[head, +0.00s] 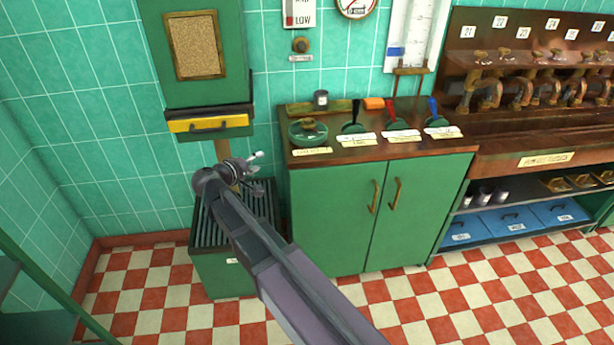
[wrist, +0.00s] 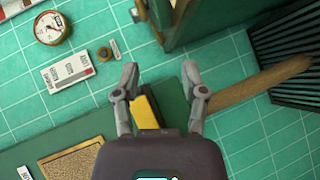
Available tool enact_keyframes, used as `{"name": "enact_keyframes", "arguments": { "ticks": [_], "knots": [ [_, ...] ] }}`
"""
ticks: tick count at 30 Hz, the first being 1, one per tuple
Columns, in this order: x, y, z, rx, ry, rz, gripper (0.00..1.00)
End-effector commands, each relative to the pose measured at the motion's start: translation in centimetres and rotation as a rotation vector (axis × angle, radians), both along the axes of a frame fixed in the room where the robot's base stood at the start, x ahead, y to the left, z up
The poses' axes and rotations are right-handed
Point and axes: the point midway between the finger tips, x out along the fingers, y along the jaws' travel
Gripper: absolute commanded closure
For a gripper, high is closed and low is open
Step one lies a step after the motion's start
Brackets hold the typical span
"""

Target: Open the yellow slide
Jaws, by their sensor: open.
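The yellow slide (head: 208,123) is a flat yellow front with a dark handle, low on the green wall box (head: 200,55). Its front sits against the box with no clear gap visible. My gripper (head: 256,172) is below and to the right of the slide, near the wooden chute. In the wrist view my gripper (wrist: 160,80) has its two fingers spread, with nothing held between them. Part of the yellow slide (wrist: 146,112) shows between the fingers, close to the left one; my gripper body hides the rest.
A slatted green bin (head: 212,275) stands below the box. A wooden chute (wrist: 262,88) runs toward it. To the right is a green cabinet (head: 335,220) with scoops on top. The tiled wall left of the box is clear.

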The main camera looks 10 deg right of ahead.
Motion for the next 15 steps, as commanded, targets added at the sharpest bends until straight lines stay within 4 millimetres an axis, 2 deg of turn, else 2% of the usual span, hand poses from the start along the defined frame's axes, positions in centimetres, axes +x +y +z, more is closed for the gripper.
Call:
{"name": "enact_keyframes", "arguments": {
  "ticks": [3,15],
  "knots": [
    [-0.5,-1.8,0.0,0.038,0.03,-0.033,0.45],
    [-2.6,-6.9,-0.8,0.179,0.135,-0.138,0.45]
  ]
}}
